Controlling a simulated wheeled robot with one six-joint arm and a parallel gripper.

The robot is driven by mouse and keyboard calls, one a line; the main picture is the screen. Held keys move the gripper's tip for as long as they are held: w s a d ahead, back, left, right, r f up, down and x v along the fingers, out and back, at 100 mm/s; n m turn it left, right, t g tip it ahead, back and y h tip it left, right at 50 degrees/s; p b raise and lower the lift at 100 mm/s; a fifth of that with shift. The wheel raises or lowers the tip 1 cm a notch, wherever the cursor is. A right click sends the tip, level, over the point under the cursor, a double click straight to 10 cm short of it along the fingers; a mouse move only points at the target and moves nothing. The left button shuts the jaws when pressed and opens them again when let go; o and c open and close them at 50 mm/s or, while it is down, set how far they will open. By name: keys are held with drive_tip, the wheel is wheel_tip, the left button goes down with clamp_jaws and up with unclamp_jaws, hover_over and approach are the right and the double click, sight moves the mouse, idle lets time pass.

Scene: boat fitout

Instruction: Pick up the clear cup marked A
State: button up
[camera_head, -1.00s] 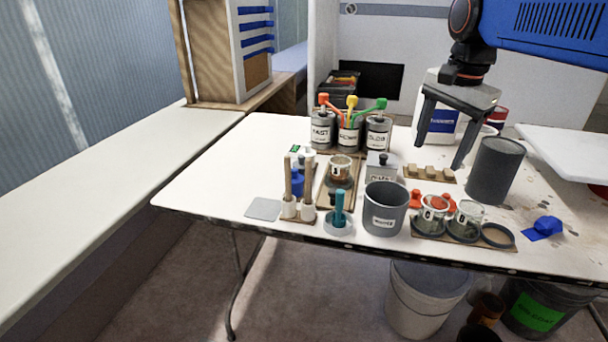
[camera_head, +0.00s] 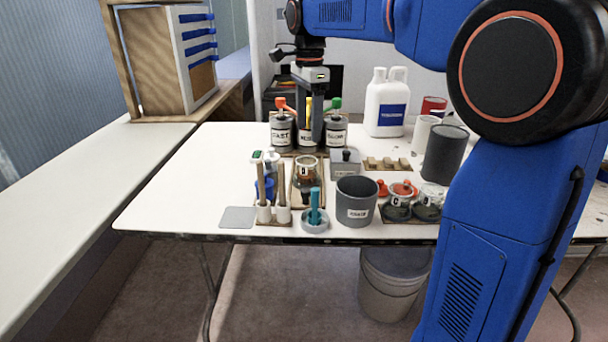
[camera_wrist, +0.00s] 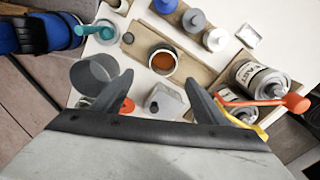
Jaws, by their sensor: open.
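Several small clear cups with white labels stand on the table; I cannot read for sure which label is A. One cup (camera_head: 306,175), with amber-brown contents, stands on a wooden board; it also shows in the wrist view (camera_wrist: 163,60). My gripper (camera_head: 311,138) is open and points down, in front of the labelled tins. In the wrist view my gripper (camera_wrist: 160,80) has nothing between its fingers, and the amber cup lies just beyond the fingertips.
Labelled tins (camera_head: 282,135) stand behind, a white jug (camera_head: 386,105) at the back. The table's left part is bare.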

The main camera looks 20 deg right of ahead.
approach(307, 163)
drive_tip(key=s+f, duration=0.3)
drive_tip(key=shift+w+a+f, duration=0.1)
drive_tip(key=shift+a+f, duration=0.05)
drive_tip(key=shift+f, duration=0.8)
drive_tip(key=shift+w+a+f, duration=0.1)
drive_tip(key=shift+f, duration=0.8)
drive_tip(key=shift+w+a+f, duration=0.1)
drive_tip(key=shift+a+f, duration=0.05)
drive_tip(key=shift+f, duration=0.8)
drive_tip(key=c, duration=1.1)
